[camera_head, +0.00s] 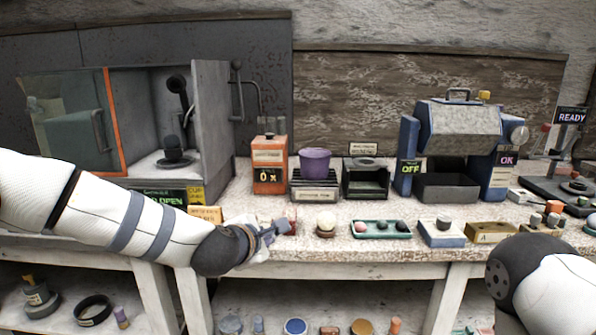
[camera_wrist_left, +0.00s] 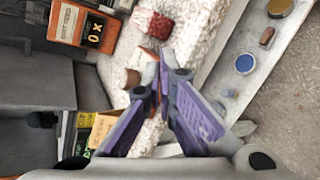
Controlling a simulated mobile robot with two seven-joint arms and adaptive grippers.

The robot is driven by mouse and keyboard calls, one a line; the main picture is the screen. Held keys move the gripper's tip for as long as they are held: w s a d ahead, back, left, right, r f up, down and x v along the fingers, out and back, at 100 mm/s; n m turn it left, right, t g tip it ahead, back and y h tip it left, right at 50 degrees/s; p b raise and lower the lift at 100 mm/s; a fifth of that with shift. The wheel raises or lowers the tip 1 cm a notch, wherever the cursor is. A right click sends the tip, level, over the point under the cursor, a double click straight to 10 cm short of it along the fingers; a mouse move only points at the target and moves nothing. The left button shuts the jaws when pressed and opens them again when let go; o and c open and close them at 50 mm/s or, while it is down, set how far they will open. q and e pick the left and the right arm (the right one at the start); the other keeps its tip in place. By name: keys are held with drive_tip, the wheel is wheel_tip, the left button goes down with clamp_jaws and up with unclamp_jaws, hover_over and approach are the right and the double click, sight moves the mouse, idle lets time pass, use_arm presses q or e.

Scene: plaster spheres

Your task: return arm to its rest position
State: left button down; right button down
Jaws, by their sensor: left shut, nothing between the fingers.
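My left arm (camera_head: 130,220) reaches in from the left across the front of the bench. Its gripper (camera_head: 280,228) is at the bench's front edge, close to a small dark red block (camera_head: 291,212). In the left wrist view the purple-padded gripper (camera_wrist_left: 165,72) is shut and empty, its fingertips together over the pale bench top. The red block also shows there (camera_wrist_left: 160,26), beyond the fingertips. My right arm (camera_head: 540,280) shows only as a dark joint and white link at the lower right; its gripper is out of the picture.
The speckled bench (camera_head: 250,195) holds an orange box (camera_head: 269,170), a purple pot (camera_head: 314,162), a green tray (camera_head: 380,236) of spheres and a blue-grey machine (camera_head: 460,130). An open cabinet (camera_head: 205,120) stands at the left. A lower shelf (camera_head: 400,300) holds small items.

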use_arm(q)
drive_tip(key=s+a+f+m+g, duration=0.2)
drive_tip(key=s+f+m+g, duration=0.3)
drive_tip(key=s+f, duration=0.7)
drive_tip(key=s+a+f+m+g, duration=0.2)
drive_tip(key=s+f+m, duration=0.5)
drive_tip(key=s+f, duration=0.5)
drive_tip(key=s+a+f+m+g+y, duration=0.1)
drive_tip(key=s+a+f+m+g, duration=0.1)
drive_tip(key=s, duration=1.1)
drive_tip(key=s+a+f+m+g+y, duration=0.1)
drive_tip(key=s+a+m+g, duration=0.3)
drive_tip(key=s+a, duration=0.5)
drive_tip(key=s+m, duration=0.2)
drive_tip(key=s, duration=0.2)
drive_tip(key=shift+s+a+f+m+g+y, duration=0.2)
drive_tip(key=shift+s+f+m+g+y, duration=0.1)
drive_tip(key=shift+s+f+m+y, duration=0.1)
drive_tip(key=shift+w, duration=0.15)
